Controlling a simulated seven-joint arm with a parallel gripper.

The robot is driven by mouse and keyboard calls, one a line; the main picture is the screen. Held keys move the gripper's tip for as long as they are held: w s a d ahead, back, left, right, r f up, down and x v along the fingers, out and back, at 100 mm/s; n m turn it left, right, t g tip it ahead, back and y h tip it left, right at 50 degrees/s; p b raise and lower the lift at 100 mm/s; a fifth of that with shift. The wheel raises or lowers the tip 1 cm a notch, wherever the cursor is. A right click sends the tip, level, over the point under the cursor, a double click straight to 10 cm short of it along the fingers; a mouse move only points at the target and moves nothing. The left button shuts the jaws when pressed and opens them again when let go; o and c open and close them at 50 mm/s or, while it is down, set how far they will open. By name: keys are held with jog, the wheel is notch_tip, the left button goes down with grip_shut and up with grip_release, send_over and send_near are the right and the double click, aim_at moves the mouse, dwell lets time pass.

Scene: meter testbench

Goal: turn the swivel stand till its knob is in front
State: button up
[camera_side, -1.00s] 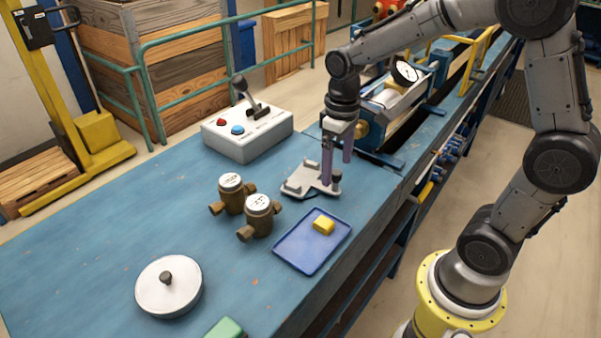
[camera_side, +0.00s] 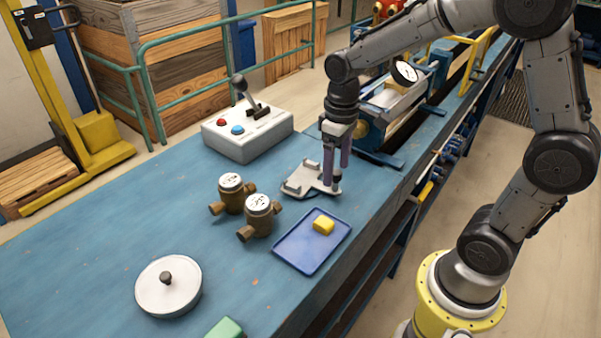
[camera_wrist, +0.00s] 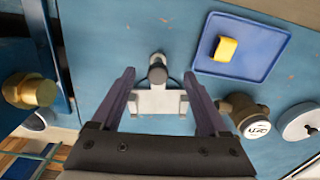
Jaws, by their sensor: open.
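The swivel stand (camera_side: 299,183) is a pale grey plate with raised brackets, lying on the blue bench. It also shows in the wrist view (camera_wrist: 153,103), partly between my fingers. Its dark round-topped knob (camera_wrist: 157,73) stands at the plate's end, on the side nearer the tray. My gripper (camera_side: 337,178) points down at that end of the stand, its purple fingers low and apart. In the wrist view my gripper (camera_wrist: 158,76) is open, with one finger on each side of the knob and visible gaps between. In the side view the fingers mostly hide the knob.
A blue tray (camera_side: 291,257) with a yellow block (camera_side: 324,226) lies close in front. Two brass meters (camera_side: 231,195) stand to the left. A control box (camera_side: 247,136) with a lever is behind. A white round dish (camera_side: 169,291) sits at front left. The bench's left part is clear.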

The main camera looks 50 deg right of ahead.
jog(key=shift+a, duration=0.75)
jog(key=shift+o, duration=0.3)
jog(key=o, duration=0.3)
jog(key=shift+r, duration=2.8)
